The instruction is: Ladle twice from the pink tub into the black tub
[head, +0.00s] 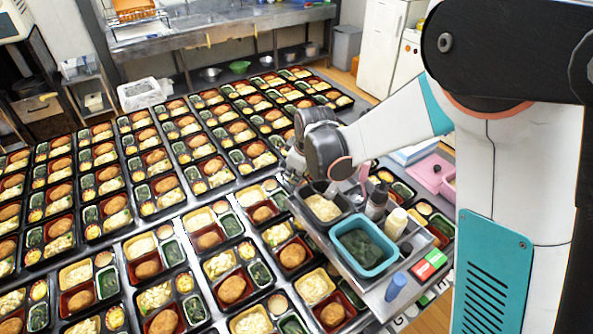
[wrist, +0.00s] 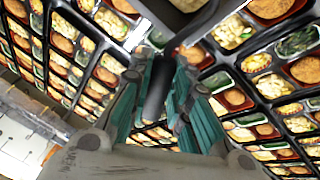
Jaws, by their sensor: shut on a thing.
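My gripper (wrist: 158,95) is shut on a dark rod-like handle (wrist: 158,85), which shows between its teal finger pads in the wrist view. I take it for the ladle's handle; its bowl is not clear in either view. In the head view my gripper (head: 296,165) hangs over the trays, just left of and behind a black tub (head: 336,220) with pale yellow food. A pink container (head: 432,175) lies to the right, behind my arm's reach, partly hidden by my arm; I cannot tell its contents.
A teal tub (head: 334,236) with dark green food stands in front of the black tub on a grey stand. Bottles (head: 396,223), a blue cylinder (head: 396,287) and red and green blocks (head: 430,264) are close by. Filled bento trays (head: 151,282) cover the table.

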